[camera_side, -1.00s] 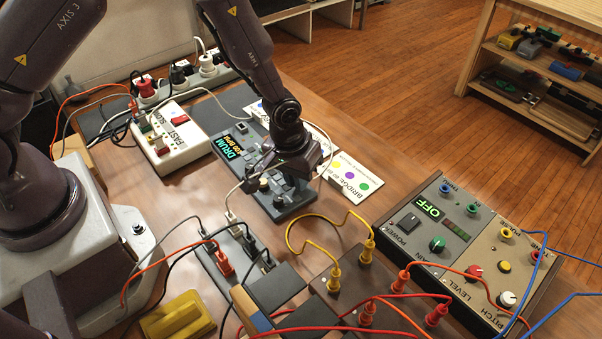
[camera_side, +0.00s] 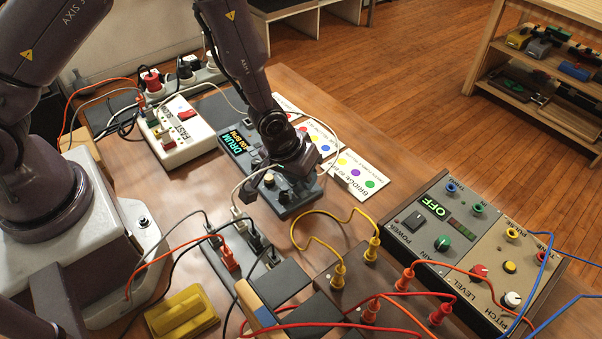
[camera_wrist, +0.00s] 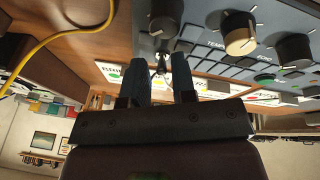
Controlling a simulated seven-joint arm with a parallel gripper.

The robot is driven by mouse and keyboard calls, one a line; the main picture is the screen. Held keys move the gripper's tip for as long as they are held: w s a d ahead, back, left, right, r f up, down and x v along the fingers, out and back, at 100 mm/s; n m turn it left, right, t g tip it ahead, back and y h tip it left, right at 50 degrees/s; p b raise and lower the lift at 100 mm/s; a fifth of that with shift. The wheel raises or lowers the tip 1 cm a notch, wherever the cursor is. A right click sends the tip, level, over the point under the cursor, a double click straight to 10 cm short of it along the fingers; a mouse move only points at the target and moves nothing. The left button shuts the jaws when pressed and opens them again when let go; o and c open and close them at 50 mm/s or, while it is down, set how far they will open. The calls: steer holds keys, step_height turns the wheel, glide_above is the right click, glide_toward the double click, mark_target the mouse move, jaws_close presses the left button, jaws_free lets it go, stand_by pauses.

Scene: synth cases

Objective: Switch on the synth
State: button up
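The synth (camera_side: 418,262) is a grey and tan box in a dark case at the right of the side view. Its display (camera_side: 435,208) reads OFF, and a black POWER rocker (camera_side: 413,221) is beside it. My gripper (camera_side: 290,166) is low over the drum machine, left of and apart from the synth. In the wrist view the two dark fingers (camera_wrist: 161,62) stand apart. A small plug-like piece (camera_wrist: 161,66) shows in the gap; contact with the fingers is not visible. The synth's rocker cannot be made out in the wrist view.
The drum machine (camera_side: 238,148) lies beneath my gripper, with a white cable (camera_side: 338,150) looping close by. Printed cards (camera_side: 358,174) lie between drum machine and synth.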

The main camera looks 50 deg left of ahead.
steer(key=shift+o, duration=0.5)
steer(key=d+v, duration=0.1)
steer(key=v, duration=1.2)
steer(key=shift+a, duration=0.5)
steer(key=shift+s+f, duration=0.1)
steer(key=s+a+r+m+t, duration=0.1)
steer(key=s+a+r+m, duration=0.1)
steer(key=s+a+r, duration=0.2)
steer(key=s+a+r+m, duration=0.1)
steer(key=s+a+r, duration=0.3)
steer(key=s+r, duration=0.6)
step_height(320, 180, up, 7)
steer(key=shift+f+m+t+y, duration=0.2)
steer(key=shift+m+t+y, duration=0.2)
